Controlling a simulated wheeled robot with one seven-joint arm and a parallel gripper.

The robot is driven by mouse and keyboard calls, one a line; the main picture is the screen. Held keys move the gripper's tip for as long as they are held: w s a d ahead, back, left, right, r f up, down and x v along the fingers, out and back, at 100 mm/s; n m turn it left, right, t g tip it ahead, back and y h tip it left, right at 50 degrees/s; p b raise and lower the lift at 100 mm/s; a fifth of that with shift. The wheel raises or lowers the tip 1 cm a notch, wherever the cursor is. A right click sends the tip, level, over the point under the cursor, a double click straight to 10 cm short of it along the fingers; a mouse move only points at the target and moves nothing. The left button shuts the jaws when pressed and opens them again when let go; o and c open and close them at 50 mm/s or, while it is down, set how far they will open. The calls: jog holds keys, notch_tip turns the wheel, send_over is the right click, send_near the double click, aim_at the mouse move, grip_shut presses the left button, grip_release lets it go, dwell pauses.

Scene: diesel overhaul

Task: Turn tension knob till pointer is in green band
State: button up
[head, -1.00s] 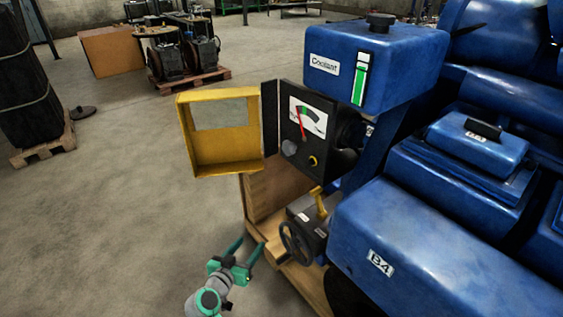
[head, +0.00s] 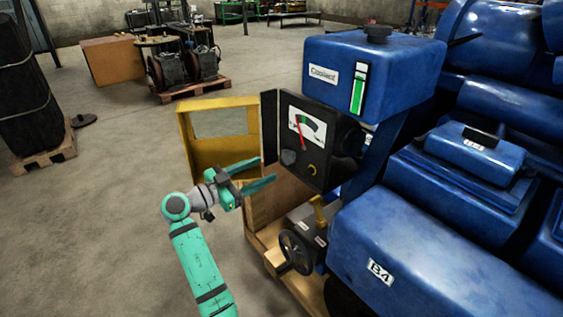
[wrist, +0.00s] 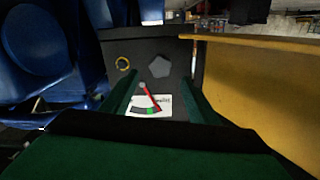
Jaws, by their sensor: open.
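The black gauge panel (head: 307,140) faces left on the blue machine. Its white dial (head: 318,129) has a red pointer (head: 300,132) standing just left of the green band (head: 305,119). The wrist view shows the dial (wrist: 139,101) upside down, with the pointer (wrist: 150,96) beside the green (wrist: 152,110). A grey knob (head: 289,157) sits low on the panel, with a yellow ring (head: 312,169) to its right; no label shows which is the tension knob. My gripper (head: 268,170) is open and empty, left of the panel. In the wrist view the grey knob (wrist: 159,67) appears between my fingertips, apart from them.
The yellow cover (head: 183,140) hangs open left of the panel, close behind my gripper. A black handwheel (head: 296,252) and a yellow lever (head: 318,210) are below. The blue coolant tank (head: 400,75) is above. Open floor lies to the left.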

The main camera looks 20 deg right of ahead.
aim_at(286, 159)
jog(key=x, duration=0.8)
jog(key=shift+w+d+f, duration=0.1)
jog(key=shift+w+d, duration=0.1)
jog(key=shift+w, duration=0.05)
jog(key=shift+a, duration=0.15)
jog(key=shift+c, duration=0.2)
jog(key=shift+s+d, duration=0.15)
jog(key=shift+d, duration=0.1)
jog(key=c, duration=1)
